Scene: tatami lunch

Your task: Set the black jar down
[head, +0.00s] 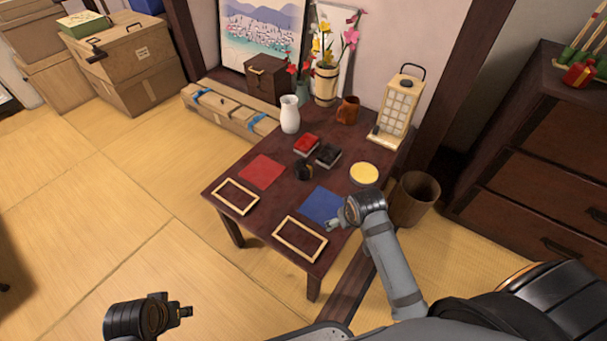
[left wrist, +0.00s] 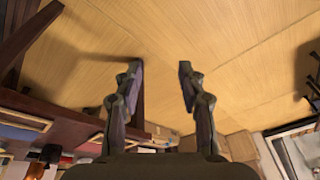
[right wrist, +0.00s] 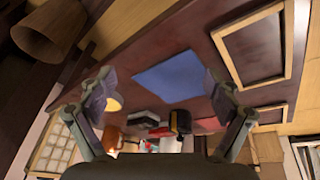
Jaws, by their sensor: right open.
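The black jar (head: 303,171) stands on the low dark table (head: 217,192), between the red square and the black box. It also shows in the right wrist view (right wrist: 180,122), beyond the blue square. My right gripper (head: 333,226) is open and empty, near the blue square (head: 323,204) at the table's near right side, apart from the jar. Its spread fingers frame the blue square in the right wrist view (right wrist: 168,77). My left gripper (head: 186,312) is open and empty, away from the table above the tatami.
A red square (head: 262,171), two wooden frames (head: 300,239), a red box (head: 307,145), a black box (head: 328,155) and a yellow disc (head: 364,173) lie on the table. A white vase (head: 290,114), mug (head: 348,109) and lantern (head: 398,105) stand behind. A bin (head: 415,199) stands at right.

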